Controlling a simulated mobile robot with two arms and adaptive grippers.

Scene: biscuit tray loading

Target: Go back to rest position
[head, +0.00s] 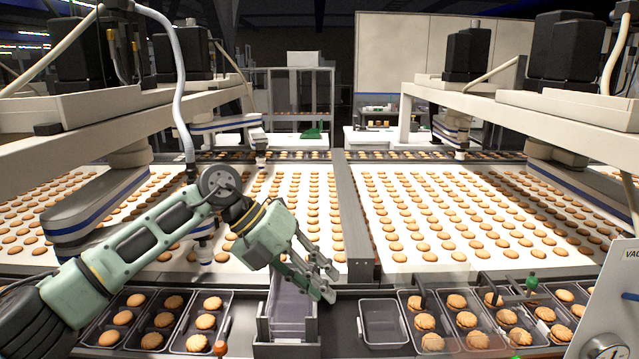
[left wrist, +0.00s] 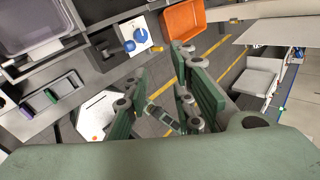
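My left arm reaches in from the left in the head view. Its green-grey gripper (head: 322,281) hangs above the front edge of the line, over a narrow grey tray holder (head: 290,318). The fingers are spread with nothing between them. The left wrist view shows the same gripper (left wrist: 158,82) with its green finger pads apart, above floor and equipment. My right gripper is in neither view.
White belts (head: 450,215) with rows of biscuits lie behind the gripper. Dark trays with biscuits (head: 160,320) stand at front left, more at front right. An empty tray (head: 384,322) sits right of the holder. An orange bin (left wrist: 183,18) shows in the left wrist view.

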